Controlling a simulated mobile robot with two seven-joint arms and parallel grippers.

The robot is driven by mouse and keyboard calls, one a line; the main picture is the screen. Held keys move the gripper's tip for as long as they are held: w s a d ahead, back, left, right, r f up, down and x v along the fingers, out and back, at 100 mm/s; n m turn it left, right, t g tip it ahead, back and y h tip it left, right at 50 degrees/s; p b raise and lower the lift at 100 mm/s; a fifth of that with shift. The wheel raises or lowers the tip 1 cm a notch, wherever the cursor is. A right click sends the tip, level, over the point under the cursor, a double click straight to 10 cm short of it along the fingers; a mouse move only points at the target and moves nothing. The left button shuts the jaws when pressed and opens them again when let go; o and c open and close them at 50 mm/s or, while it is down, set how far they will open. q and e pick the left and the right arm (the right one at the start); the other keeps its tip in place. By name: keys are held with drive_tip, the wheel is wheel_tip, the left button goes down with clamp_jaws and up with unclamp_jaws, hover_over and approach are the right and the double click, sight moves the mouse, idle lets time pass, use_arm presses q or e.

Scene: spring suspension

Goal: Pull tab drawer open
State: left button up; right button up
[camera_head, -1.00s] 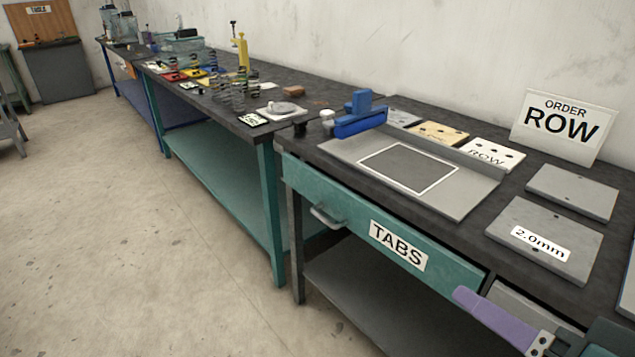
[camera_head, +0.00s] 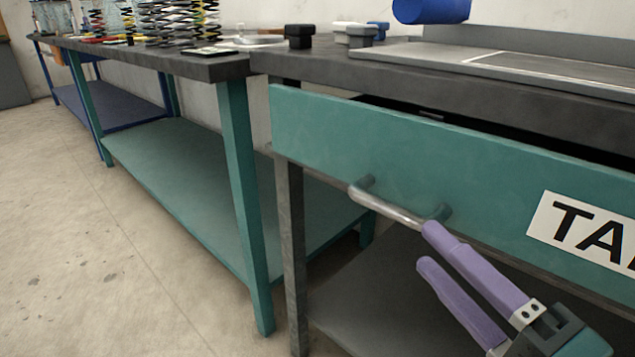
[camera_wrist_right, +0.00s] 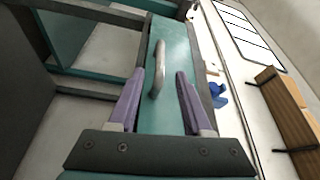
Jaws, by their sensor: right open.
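The tab drawer has a teal front (camera_head: 330,145) with a white TABS label (camera_head: 590,232), cut off at the right edge. Its grey bar handle (camera_head: 385,208) sticks out from the front. A dark gap shows between the top of the drawer front and the worktop. My right gripper (camera_head: 428,246) has purple fingers, spread apart and empty, just below the handle's right end in the head view. In the right wrist view, the handle (camera_wrist_right: 158,68) appears between the open fingers (camera_wrist_right: 160,76); I cannot tell whether they touch it. My left gripper is out of view.
A grey lower shelf (camera_head: 350,300) lies under the drawer. A second teal bench (camera_head: 240,180) stands left. The floor (camera_head: 90,260) in front is clear.

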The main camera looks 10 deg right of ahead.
sight(397, 219)
drive_tip(key=b+x, duration=0.2)
drive_tip(key=x, duration=0.5)
drive_tip(key=shift+w+a, duration=0.1)
drive_tip(key=shift+w, duration=0.25)
drive_tip(key=shift+w+a+r, duration=0.15)
drive_tip(key=shift+w+a, duration=0.05)
drive_tip(key=shift+w, duration=0.5)
clamp_jaws()
idle(0.4)
